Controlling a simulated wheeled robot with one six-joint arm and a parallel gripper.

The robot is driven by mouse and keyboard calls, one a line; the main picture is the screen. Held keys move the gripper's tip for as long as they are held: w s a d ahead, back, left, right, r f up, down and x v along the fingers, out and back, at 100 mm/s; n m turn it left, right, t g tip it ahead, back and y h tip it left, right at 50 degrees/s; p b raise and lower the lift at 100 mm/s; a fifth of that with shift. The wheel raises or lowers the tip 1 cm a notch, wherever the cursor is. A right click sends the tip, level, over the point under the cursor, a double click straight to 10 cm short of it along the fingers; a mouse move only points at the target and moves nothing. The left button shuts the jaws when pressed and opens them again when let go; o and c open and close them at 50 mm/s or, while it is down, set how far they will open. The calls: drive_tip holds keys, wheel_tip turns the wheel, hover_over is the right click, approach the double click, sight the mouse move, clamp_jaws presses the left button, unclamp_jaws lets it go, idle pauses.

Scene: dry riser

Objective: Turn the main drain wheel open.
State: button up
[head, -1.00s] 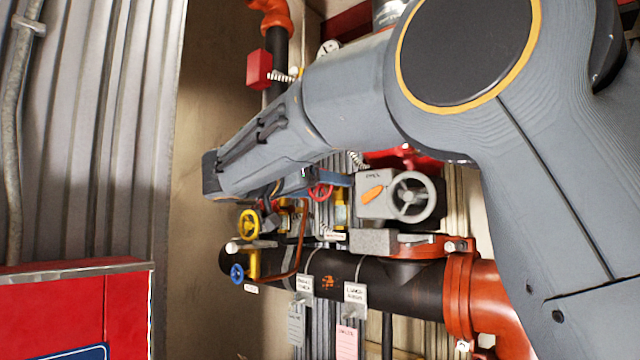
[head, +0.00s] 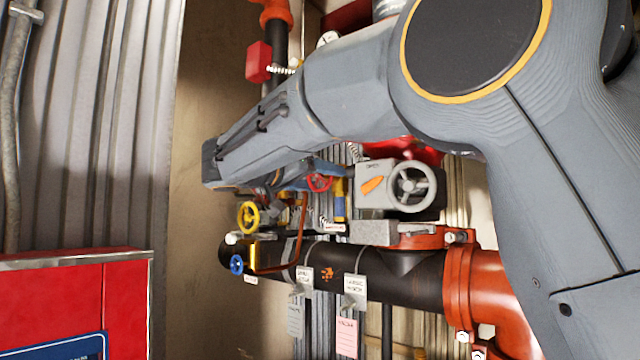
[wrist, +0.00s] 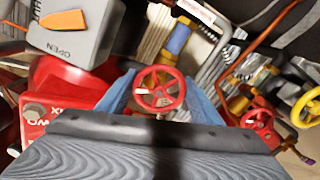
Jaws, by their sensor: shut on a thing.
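A small red handwheel (wrist: 159,88) sits between the two blue fingers of my gripper (wrist: 160,103) in the wrist view. My gripper is shut on this wheel, with one finger at each side of the rim. A red handwheel (head: 319,182) also shows in the head view, beside the blue fingers and below my forearm. A second red wheel (wrist: 257,120) stands to the right in the wrist view. No readable label marks which wheel is the main drain. My wrist hides part of the fittings in the head view.
A grey box with a grey wheel (head: 412,187) and orange pointer stands to the right. A black pipe (head: 400,285) with hanging tags runs below. A red cabinet (head: 70,310) is at lower left.

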drive_tip(key=n+b, duration=0.1)
drive_tip(key=n, duration=0.2)
drive_tip(key=shift+n+b, duration=0.3)
drive_tip(key=shift+b, duration=0.05)
drive_tip(key=n, duration=0.4)
drive_tip(key=shift+r+n, duration=0.15)
drive_tip(key=shift+n, duration=0.15)
drive_tip(key=n+p, duration=0.1)
drive_tip(key=n, duration=0.3)
drive_tip(key=shift+s+r, duration=0.1)
drive_tip(key=shift+r, duration=0.05)
drive_tip(key=n+p, duration=0.2)
drive_tip(key=n, duration=0.2)
drive_tip(key=shift+r, duration=0.1)
drive_tip(key=n+p, duration=0.3)
drive_tip(key=n, duration=0.1)
drive_tip(key=shift+r+n, duration=0.1)
drive_tip(key=shift+n, duration=0.2)
drive_tip(key=n+p, duration=0.4)
drive_tip(key=shift+r+n, duration=0.1)
drive_tip(key=shift+n, duration=0.2)
drive_tip(key=n+p, duration=0.4)
drive_tip(key=shift+a, duration=0.1)
drive_tip(key=shift+w+f+n+p, duration=0.1)
drive_tip(key=shift+n+p, duration=0.35)
drive_tip(key=shift+n, duration=0.75)
drive_tip(key=shift+w+f+n+p, duration=0.1)
drive_tip(key=shift+n+p, duration=0.35)
drive_tip(key=shift+n, duration=0.75)
